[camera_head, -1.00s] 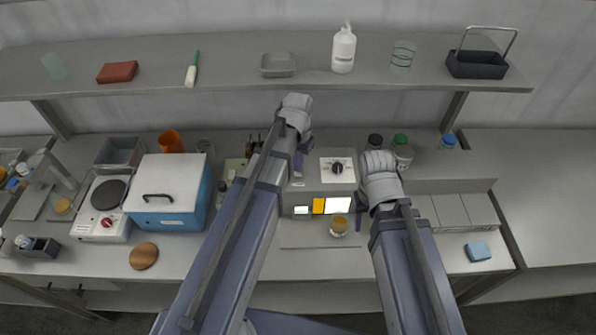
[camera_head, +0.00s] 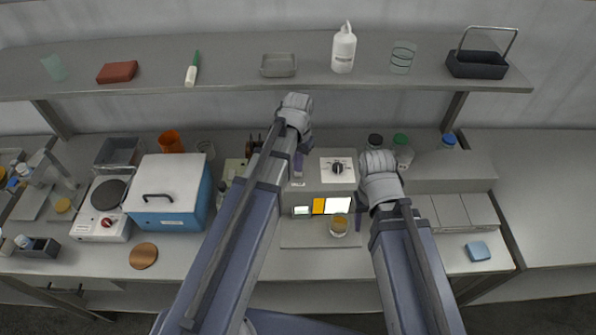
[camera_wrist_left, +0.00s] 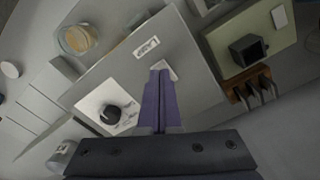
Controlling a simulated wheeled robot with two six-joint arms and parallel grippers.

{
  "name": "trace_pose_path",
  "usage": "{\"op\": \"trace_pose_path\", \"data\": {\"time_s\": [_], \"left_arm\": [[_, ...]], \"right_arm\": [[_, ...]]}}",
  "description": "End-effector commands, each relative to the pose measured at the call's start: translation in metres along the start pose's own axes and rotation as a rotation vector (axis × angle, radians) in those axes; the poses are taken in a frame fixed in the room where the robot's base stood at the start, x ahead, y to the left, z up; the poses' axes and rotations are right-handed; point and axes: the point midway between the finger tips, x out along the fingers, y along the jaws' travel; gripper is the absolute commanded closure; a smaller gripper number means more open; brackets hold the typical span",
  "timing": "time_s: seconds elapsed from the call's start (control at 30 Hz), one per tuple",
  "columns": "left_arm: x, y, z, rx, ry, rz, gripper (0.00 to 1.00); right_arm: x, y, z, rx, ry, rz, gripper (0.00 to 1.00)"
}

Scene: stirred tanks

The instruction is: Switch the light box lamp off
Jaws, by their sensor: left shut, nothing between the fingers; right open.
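The light box (camera_head: 320,182) is a grey box in the middle of the bench. Its front window (camera_head: 338,205) glows white, with an orange patch in front of the glow. A white panel with a black knob (camera_head: 337,168) is on its top; the knob also shows in the left wrist view (camera_wrist_left: 110,114). My left gripper (camera_wrist_left: 160,76) is shut and empty, its purple fingertips at a small white switch-like part (camera_wrist_left: 170,71) beside a label. Whether they touch it I cannot tell. My right gripper (camera_head: 358,218) is open at the box's right side, partly hidden by its wrist.
A glass with amber liquid (camera_head: 338,225) stands before the glowing window. A blue box with a white lid (camera_head: 167,190) and a hot plate (camera_head: 103,207) stand to the left. Several capped bottles stand behind my right wrist. A shelf (camera_head: 230,75) runs above the bench.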

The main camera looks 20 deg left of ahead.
Motion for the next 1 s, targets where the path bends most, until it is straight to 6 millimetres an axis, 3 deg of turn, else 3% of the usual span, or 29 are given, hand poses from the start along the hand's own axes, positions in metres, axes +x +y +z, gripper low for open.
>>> {"op": "trace_pose_path", "data": {"time_s": [1.0], "left_arm": [[0.014,0.000,0.000,0.000,0.000,0.000,1.00]], "right_arm": [[0.014,-0.001,-0.001,0.000,0.000,0.000,0.50]]}}
